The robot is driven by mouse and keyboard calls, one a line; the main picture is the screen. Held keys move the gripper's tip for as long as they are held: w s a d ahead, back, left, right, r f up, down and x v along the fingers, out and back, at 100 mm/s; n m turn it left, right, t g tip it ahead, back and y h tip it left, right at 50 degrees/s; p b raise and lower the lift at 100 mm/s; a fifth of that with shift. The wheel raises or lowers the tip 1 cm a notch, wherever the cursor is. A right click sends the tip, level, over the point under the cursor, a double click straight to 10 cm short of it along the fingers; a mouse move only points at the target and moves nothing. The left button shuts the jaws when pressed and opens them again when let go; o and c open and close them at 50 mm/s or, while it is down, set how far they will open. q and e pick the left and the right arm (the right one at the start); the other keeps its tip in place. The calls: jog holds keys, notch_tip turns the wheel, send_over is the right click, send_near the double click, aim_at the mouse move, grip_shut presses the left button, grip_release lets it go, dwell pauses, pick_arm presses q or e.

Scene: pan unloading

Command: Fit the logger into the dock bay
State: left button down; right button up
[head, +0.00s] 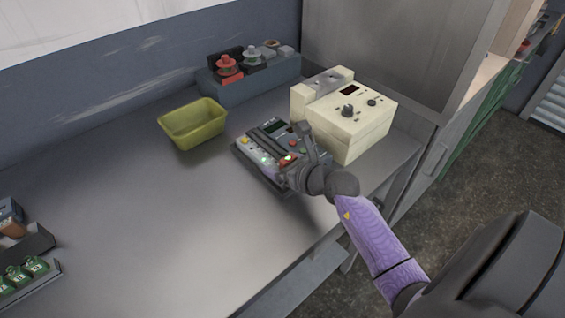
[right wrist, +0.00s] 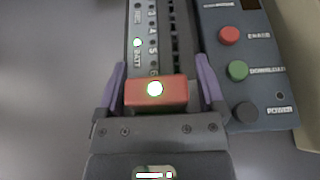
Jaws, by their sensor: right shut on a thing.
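The dock (head: 273,125) is a dark grey unit with a small screen and several buttons, on the bench. In the right wrist view its panel (right wrist: 250,55) has a red, a green and a black button. My right gripper (head: 290,163) is over the dock's near right side. Its fingers (right wrist: 160,92) are shut on the red end of the logger (right wrist: 134,92), which has a bright light. A grey strip with numbers and BATT lettering lies just beyond the red end. I cannot tell how deep the logger sits in a bay. My left gripper is out of view.
A yellow-green bin (head: 193,124) stands left of the dock. A cream box with knobs (head: 352,122) stands close on the right. A blue-grey stand (head: 250,80) with red and grey parts is behind. A tray of green items (head: 25,272) is at far left. The bench middle is clear.

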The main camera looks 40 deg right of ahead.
jog(key=o, duration=1.3)
jog(key=shift+r, duration=0.1)
jog(key=p+v, duration=0.2)
jog(key=v, duration=0.7)
jog(key=shift+s+p, duration=0.1)
jog(key=shift+p, duration=0.25)
jog(key=shift+s+r, duration=0.2)
jog(key=shift+s, duration=0.15)
